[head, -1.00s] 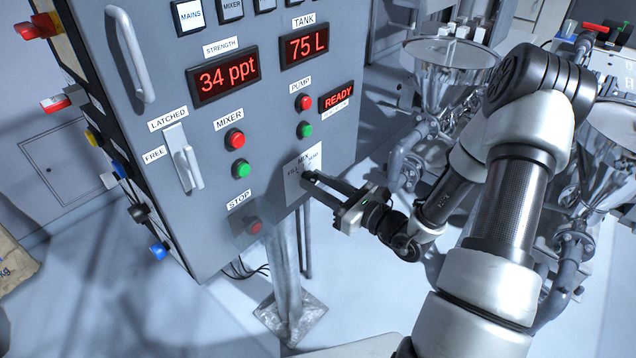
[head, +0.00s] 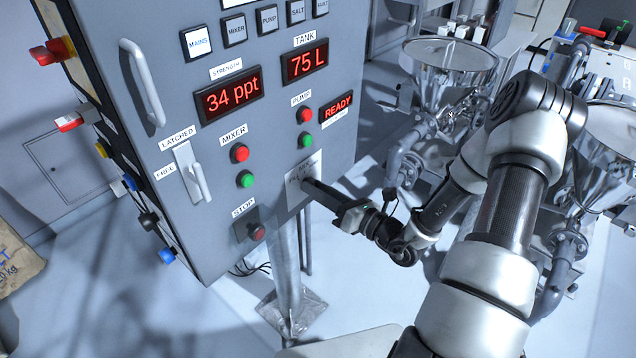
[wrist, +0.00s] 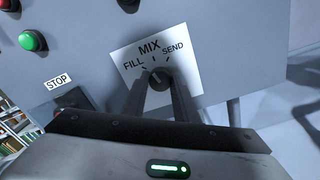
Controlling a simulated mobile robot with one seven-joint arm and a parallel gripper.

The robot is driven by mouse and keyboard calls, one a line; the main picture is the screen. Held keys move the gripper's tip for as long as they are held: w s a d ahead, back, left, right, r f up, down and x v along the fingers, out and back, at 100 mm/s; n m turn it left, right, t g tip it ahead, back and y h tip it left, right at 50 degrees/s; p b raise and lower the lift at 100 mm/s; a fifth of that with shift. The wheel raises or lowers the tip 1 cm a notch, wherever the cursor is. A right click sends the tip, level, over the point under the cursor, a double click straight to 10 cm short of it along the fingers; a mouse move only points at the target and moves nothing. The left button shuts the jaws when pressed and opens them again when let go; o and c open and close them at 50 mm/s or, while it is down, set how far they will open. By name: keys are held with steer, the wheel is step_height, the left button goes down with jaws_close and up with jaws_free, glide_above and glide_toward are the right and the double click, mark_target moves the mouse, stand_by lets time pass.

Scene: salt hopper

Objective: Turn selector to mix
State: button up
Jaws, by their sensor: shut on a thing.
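The selector (wrist: 160,76) is a dark round knob on a white plate labelled FILL, MIX and SEND, seen in the wrist view. My gripper (wrist: 161,84) is shut on it, with one finger on each side of the knob. The plate appears tilted in the wrist view. The knob's pointer is too small and dark to read surely. In the head view, my gripper (head: 308,184) reaches the selector plate (head: 300,192) at the panel's lower right and hides the knob and part of the labels.
The grey panel (head: 225,140) carries MIXER and PUMP buttons above the selector and a STOP button (head: 257,231) to its lower left. A latch handle (head: 194,175) and a long grab handle (head: 142,80) stick out at left. Metal funnels (head: 450,70) and pipes stand at right.

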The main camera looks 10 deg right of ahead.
steer(key=shift+r+m+p, duration=0.1)
steer(key=shift+m+p, duration=0.75)
steer(key=shift+m, duration=0.55)
steer(key=o, duration=1.1)
steer(key=shift+c, duration=0.2)
steer(key=v, duration=1.7)
steer(key=shift+s+b, duration=0.2)
steer(key=shift+b, duration=0.2)
